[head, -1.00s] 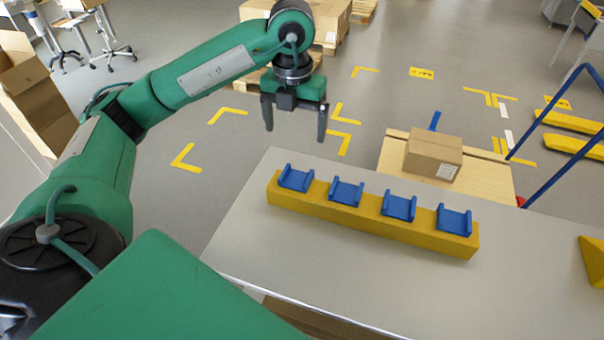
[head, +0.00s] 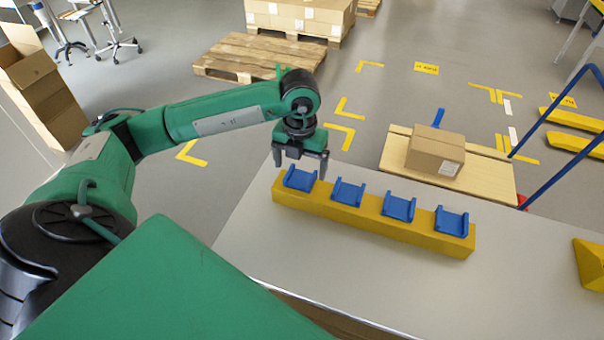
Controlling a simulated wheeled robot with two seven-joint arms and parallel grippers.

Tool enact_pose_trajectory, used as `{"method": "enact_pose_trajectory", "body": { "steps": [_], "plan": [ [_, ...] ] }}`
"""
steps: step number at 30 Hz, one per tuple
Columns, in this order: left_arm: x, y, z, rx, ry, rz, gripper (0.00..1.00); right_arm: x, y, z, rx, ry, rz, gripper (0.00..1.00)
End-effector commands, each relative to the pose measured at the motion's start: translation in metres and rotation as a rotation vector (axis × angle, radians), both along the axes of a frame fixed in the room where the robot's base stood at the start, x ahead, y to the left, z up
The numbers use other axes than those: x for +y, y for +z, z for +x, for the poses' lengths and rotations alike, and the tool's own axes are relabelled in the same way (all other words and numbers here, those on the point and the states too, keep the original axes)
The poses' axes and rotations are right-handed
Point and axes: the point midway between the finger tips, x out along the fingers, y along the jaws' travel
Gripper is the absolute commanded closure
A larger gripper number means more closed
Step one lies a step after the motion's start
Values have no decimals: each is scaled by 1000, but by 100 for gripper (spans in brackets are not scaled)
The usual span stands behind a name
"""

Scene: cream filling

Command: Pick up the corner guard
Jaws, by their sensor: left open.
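Several blue corner guards sit in a row on a long yellow bar (head: 372,222) on the grey table. The leftmost corner guard (head: 300,179) is right below my left gripper (head: 301,168). The others are the second corner guard (head: 348,191), the third corner guard (head: 398,207) and the rightmost corner guard (head: 451,221). My left gripper is open, fingers pointing down, one to each side of the leftmost guard in the picture. I cannot tell whether the fingers touch it. My right gripper is not in view.
The grey table (head: 300,260) is clear in front of the bar. A yellow block (head: 590,262) lies at its right edge.

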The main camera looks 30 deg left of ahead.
Motion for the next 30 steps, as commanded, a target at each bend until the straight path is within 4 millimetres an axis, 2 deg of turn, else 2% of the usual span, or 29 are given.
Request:
{"method": "enact_pose_trajectory", "body": {
  "steps": [1,6,14,17,22,30],
  "plan": [
    [0,-2,0,4,0,0,11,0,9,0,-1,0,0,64],
    [0,-23,0,2,0,0,11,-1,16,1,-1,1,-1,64],
    [0,-28,0,-1,0,-1,11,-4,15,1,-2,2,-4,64],
    [0,-27,1,-1,0,-1,27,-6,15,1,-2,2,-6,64],
    [0,-27,1,0,0,-1,59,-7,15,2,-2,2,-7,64],
    [0,-26,1,-1,0,-1,60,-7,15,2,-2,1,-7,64]
  ]
}}
